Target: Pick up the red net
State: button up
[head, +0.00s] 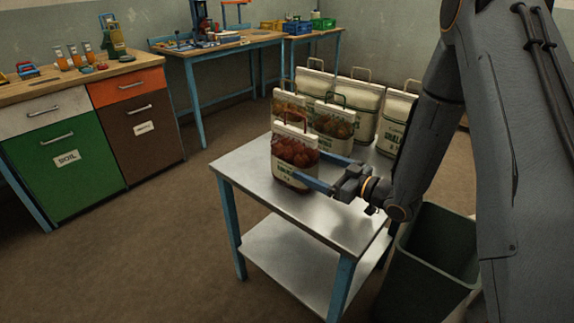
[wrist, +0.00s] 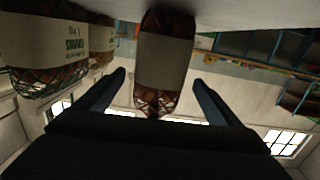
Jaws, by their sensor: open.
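The red net (head: 294,152) is a mesh bag of dark red contents with a pale label band and a red handle. It stands upright near the front left edge of the metal table (head: 345,222). My gripper (head: 300,161) is open, low over the table, with one blue finger on each side of the net. In the wrist view, which looks upside down, the net (wrist: 165,55) shows between the two fingers (wrist: 160,79), with a gap on each side. Its far side is hidden.
Two brownish nets (head: 333,122) (head: 288,104) stand close behind the red net. Several white sacks (head: 354,100) with handles stand behind those. A dark green bin (head: 432,262) is at the table's right. The table's front is clear.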

aim_at(286, 124)
jog(key=shift+x, duration=1.25)
jog(key=p+x, duration=0.1)
jog(key=x, duration=0.4)
jog(key=shift+w+a+r+p, duration=0.1)
jog(key=shift+w+a+p, duration=0.1)
jog(key=shift+w+p, duration=0.1)
jog(key=shift+c, duration=0.3)
jog(key=shift+r, duration=0.1)
jog(key=c, duration=2)
jog(key=shift+r, duration=0.1)
notch_tip(286, 124, up, 10)
jog(key=shift+f+b, duration=0.1)
jog(key=shift+b, duration=0.35)
